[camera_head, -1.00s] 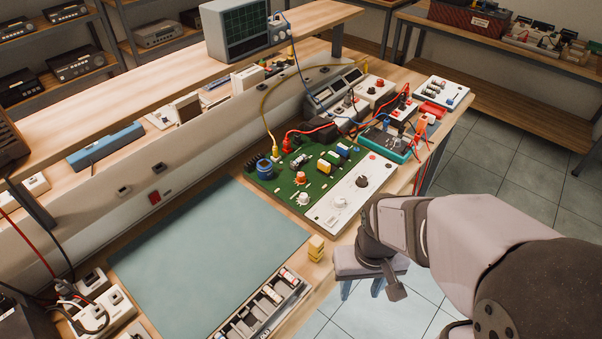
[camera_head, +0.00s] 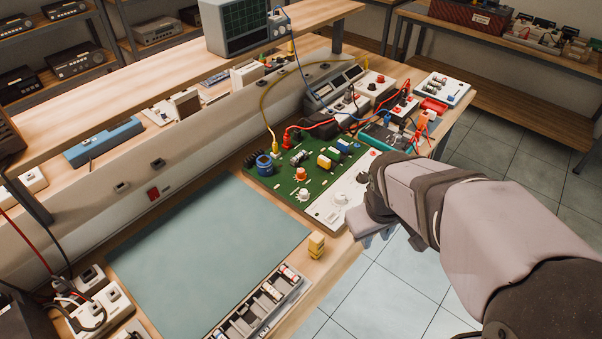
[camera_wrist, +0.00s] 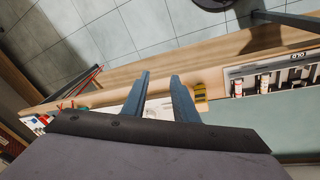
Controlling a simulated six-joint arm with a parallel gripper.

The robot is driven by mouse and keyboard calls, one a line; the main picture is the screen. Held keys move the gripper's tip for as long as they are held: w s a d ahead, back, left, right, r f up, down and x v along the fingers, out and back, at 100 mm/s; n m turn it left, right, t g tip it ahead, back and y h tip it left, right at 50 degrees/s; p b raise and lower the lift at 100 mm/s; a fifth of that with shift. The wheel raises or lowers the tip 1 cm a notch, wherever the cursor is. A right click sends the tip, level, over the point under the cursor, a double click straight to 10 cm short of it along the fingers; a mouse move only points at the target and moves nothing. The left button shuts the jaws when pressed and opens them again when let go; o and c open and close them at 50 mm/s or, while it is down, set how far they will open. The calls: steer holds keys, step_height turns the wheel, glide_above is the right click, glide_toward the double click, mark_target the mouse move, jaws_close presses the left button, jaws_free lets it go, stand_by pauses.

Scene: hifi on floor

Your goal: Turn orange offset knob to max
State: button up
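A green circuit board (camera_head: 275,178) with a white control strip (camera_head: 325,210) lies on the bench in the head view. A small orange-topped knob (camera_head: 300,175) stands on its green part, with a white knob (camera_head: 303,194) beside it. A larger white knob (camera_head: 340,198) and a dark knob (camera_head: 362,178) sit on the white strip. The knobs' settings are too small to read. My gripper (camera_wrist: 160,75) is open and empty in the wrist view, over the bench's front edge. In the head view it is by the board's front right side, partly hidden by my arm, apart from the orange knob.
A yellow block (camera_head: 316,246) and a component tray (camera_head: 262,302) are on the bench near its front edge. A blue-green mat (camera_head: 200,250) is clear. Red and yellow leads (camera_head: 268,115) run behind the board. Bench instruments (camera_head: 335,90) stand at the back.

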steer(key=w+d+r+n+t+y+b, duration=0.1)
steer(key=w+r+n+t+b, duration=0.2)
steer(key=w+n, duration=0.55)
steer(key=w+r+n+t+y+b, duration=0.15)
steer(key=w+n+t, duration=0.35)
steer(key=w, duration=0.7)
steer(key=w+d+r+n+t+b, duration=0.1)
steer(key=w+r+n+t+b, duration=0.15)
steer(key=w+n, duration=0.65)
steer(key=w+a+f+n+g+y+b, duration=0.1)
steer(key=w+a+f+n+y+b, duration=0.15)
steer(key=a+n+y, duration=0.7)
steer(key=s+f+n+g+b, duration=0.1)
steer(key=s+f+n+g, duration=0.35)
steer(key=n, duration=0.65)
glide_toward(301, 170)
steer(key=shift+w+a+f+n+y, duration=0.35)
steer(key=shift+w+a+f, duration=0.2)
steer(key=shift+w+a, duration=0.3)
steer(key=shift+s+f, duration=0.1)
steer(key=shift+f, duration=0.3)
steer(key=shift+p+x, duration=0.9)
steer(key=shift+x, duration=2.8)
